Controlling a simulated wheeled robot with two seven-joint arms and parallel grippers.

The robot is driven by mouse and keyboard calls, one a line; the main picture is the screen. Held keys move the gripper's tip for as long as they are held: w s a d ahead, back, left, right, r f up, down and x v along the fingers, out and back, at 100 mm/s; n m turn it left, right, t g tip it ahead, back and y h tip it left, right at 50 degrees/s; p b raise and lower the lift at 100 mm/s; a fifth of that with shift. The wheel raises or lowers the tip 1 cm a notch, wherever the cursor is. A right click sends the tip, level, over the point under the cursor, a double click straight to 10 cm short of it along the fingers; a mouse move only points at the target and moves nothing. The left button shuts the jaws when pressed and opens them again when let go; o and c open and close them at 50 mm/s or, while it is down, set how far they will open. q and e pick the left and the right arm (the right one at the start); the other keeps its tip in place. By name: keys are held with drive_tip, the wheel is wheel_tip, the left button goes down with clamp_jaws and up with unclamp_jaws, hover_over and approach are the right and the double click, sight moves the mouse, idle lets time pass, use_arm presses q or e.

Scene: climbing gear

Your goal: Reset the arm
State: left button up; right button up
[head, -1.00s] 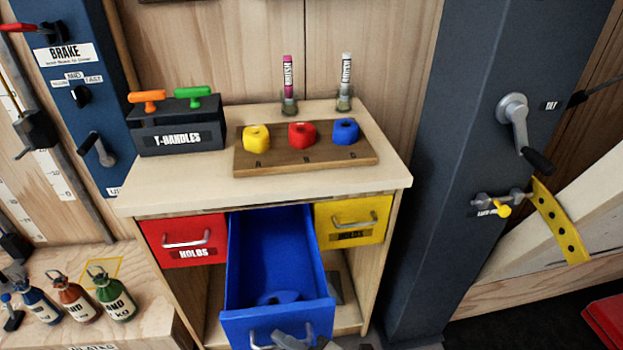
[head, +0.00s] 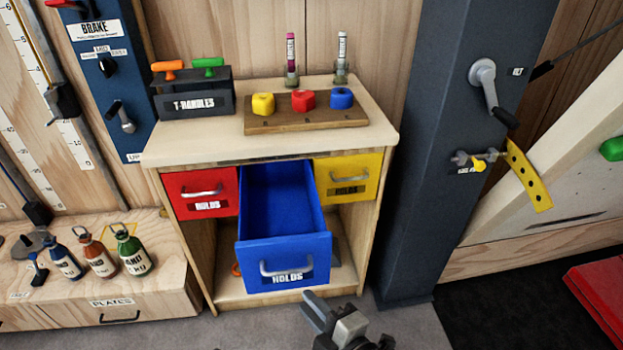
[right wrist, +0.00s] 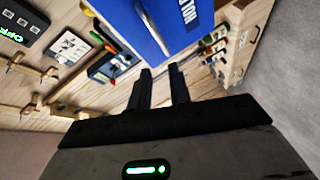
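My right gripper (head: 316,308) is in front of the cabinet, below and apart from the open blue drawer (head: 283,258). In the right wrist view its two dark fingers (right wrist: 160,88) stand a little apart with nothing seen between them. The blue drawer front shows just past the fingertips in that view (right wrist: 165,25). The drawer is pulled well out, and the visible part of its inside is bare; the bottom near the front is hidden. My left gripper is not in view.
The red drawer (head: 202,193) and yellow drawer (head: 346,180) are shut. A wooden tray (head: 310,122) with yellow, red and blue holds and a T-handle box (head: 193,98) stand on the cabinet. A dark post (head: 430,160) with a crank is at right. Bottles (head: 130,252) stand at left.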

drive_tip(key=d+r+m+g+h, duration=0.1)
drive_tip(key=d+m+h, duration=0.8)
drive_tip(key=d+m, duration=0.4)
drive_tip(key=s+d+r+m+g, duration=0.1)
drive_tip(key=s+d+m+g, duration=0.25)
drive_tip(key=s, duration=0.45)
drive_tip(key=s+d+m+g, duration=0.3)
drive_tip(key=s+d+g, duration=0.15)
drive_tip(key=s, duration=0.25)
drive_tip(key=w+a+f+t+y, duration=0.2)
drive_tip(key=w+a+f+t, duration=0.2)
drive_tip(key=w+a+t, duration=0.1)
drive_tip(key=shift+w+a+f+t, duration=0.3)
drive_tip(key=shift+a+t, duration=0.5)
drive_tip(key=shift+a, duration=0.25)
